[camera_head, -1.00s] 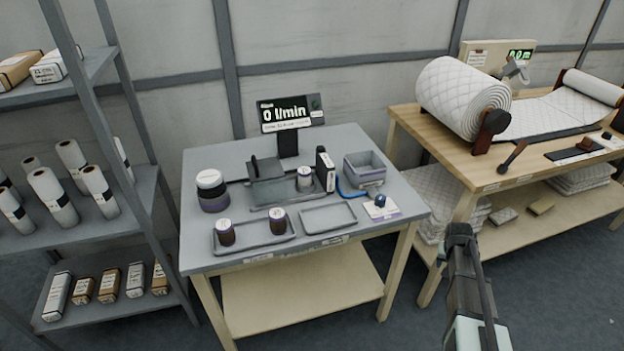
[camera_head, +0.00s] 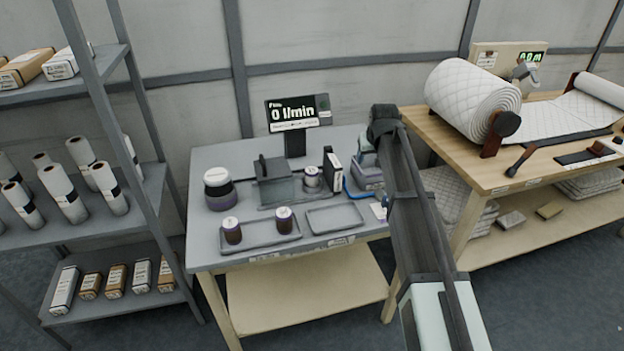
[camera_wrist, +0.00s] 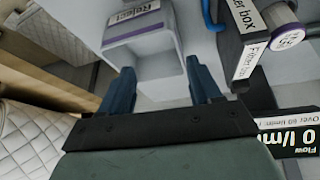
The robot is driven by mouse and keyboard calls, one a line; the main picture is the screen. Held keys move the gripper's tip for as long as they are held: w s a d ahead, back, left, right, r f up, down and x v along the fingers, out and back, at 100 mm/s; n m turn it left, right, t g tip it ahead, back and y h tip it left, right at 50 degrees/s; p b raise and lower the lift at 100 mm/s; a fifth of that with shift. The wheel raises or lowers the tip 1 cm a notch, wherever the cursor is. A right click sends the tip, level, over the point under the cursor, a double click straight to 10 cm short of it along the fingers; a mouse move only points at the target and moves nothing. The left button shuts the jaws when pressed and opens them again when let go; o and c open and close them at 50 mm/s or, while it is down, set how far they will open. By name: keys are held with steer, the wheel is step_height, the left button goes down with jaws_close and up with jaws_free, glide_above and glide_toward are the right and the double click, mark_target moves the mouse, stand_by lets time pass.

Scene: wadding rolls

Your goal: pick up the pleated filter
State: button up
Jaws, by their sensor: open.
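Several small cylinders with pale tops could be the pleated filter; no pleats are clear at this size. Two dark-sided ones, a left cylinder (camera_head: 232,232) and a right cylinder (camera_head: 284,220), stand upright in the left front tray (camera_head: 262,242). A paler cylinder (camera_head: 312,178) stands by the grey test fixture (camera_head: 275,186); a similar white-topped cylinder (camera_wrist: 285,28) shows in the wrist view. My gripper (camera_head: 384,118) is open and empty over the right side of the table. In the wrist view its fingers (camera_wrist: 160,72) frame the grey reject bin (camera_wrist: 145,45).
A filter box (camera_wrist: 248,45) stands between the bin and the cylinder. A flow display (camera_head: 297,110) reading 0 l/min rises at the table's back. The right front tray (camera_head: 335,218) is empty. Shelves stand left; a bench with a wadding roll (camera_head: 470,95) stands right.

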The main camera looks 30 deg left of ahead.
mark_target(313, 171)
steer(key=s+a+r+n+g+y, duration=0.1)
steer(key=s+a+r+n+g, duration=0.2)
steer(key=s+a, duration=0.85)
steer(key=shift+t, duration=0.6)
steer(key=x, duration=0.4)
steer(key=a+x, duration=0.1)
steer(key=x, duration=0.4)
steer(key=w+x, duration=0.1)
steer(key=x, duration=0.3)
steer(key=shift+w+a+r, duration=0.1)
steer(key=shift+a+r, duration=0.15)
steer(key=shift+a, duration=0.15)
steer(key=shift+c, duration=0.2)
